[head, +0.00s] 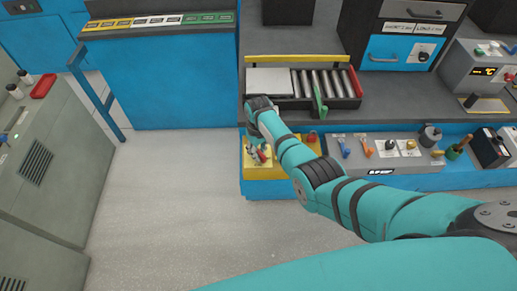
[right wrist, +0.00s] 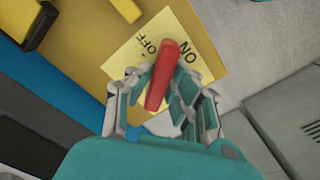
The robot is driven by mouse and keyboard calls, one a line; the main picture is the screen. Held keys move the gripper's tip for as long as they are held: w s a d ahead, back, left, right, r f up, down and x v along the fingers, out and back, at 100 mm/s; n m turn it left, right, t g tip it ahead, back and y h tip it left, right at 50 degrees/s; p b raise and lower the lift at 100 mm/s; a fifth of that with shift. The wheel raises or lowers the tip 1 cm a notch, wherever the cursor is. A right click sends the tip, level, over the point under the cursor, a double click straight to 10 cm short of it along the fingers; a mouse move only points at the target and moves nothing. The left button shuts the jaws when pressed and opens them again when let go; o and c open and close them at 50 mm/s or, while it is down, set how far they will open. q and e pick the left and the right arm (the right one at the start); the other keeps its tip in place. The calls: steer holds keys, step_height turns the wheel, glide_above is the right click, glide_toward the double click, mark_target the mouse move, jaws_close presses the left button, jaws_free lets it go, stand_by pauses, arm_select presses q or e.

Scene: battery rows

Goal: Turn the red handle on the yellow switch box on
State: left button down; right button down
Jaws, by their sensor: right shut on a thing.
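The yellow switch box (head: 283,173) is at the front of the blue bench, low and near the middle of the head view. In the right wrist view the yellow box (right wrist: 95,50) carries a pale yellow plate (right wrist: 122,62) marked OFF and ON. The red handle (right wrist: 164,72) points up the picture, its tip between the two words and closer to ON. My right gripper (right wrist: 162,90) has its fingers on both sides of the handle and is shut on it. In the head view my right gripper (head: 259,154) partly hides the handle. My left gripper is not in view.
A grey panel (head: 350,165) with several coloured levers and knobs lies right of the box. A tray with rollers (head: 322,84) stands on the bench above. A grey-green cabinet (head: 50,180) is at the left. The floor (head: 170,210) between is clear.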

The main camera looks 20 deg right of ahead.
mark_target(258, 151)
steer(key=m, duration=0.3)
steer(key=shift+a+r+m+p, duration=0.1)
steer(key=shift+m+p, duration=0.2)
steer(key=shift+p, duration=0.05)
steer(key=shift+m, duration=1.7)
steer(key=c, duration=1.2)
jaws_free()
steer(key=shift+c, duration=0.2)
step_height(258, 151, up, 12)
